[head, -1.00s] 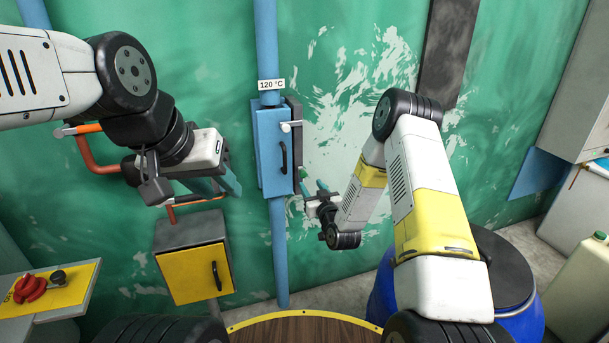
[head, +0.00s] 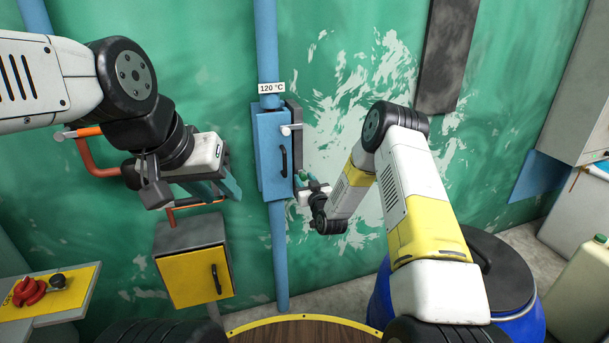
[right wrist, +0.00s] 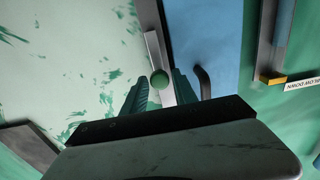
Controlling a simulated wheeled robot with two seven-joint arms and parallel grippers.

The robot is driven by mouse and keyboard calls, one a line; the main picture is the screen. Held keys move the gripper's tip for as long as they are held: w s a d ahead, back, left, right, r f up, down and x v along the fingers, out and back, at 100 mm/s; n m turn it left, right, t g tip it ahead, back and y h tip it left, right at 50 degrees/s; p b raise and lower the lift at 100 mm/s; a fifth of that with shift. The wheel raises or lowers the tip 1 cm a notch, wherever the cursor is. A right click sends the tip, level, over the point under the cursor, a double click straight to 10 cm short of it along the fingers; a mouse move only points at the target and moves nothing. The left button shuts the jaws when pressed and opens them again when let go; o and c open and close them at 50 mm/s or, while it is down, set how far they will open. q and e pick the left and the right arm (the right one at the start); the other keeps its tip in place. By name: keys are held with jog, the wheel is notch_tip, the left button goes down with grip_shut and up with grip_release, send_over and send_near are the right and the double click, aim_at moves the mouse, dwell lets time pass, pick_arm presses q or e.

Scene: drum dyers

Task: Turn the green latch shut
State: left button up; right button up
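The blue cabinet (head: 271,165) hangs on the wall pipe, with a black handle (head: 284,162) on its door. In the right wrist view the green latch knob (right wrist: 160,79) sits on a pale metal bar beside the blue door (right wrist: 207,40). My right gripper (right wrist: 158,92) is open, with one finger on each side of the knob; I cannot tell whether either touches it. In the head view, my right gripper (head: 306,184) is at the cabinet's lower right edge, where knob and fingertips are hard to separate. My left gripper (head: 222,188) is open and empty, left of the cabinet.
A yellow-fronted box (head: 195,276) is below my left gripper. A panel with a red knob (head: 30,291) stands at lower left. A blue drum (head: 505,275) is at right. A round wooden top (head: 303,331) is at the front.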

grip_shut()
dwell(1.2)
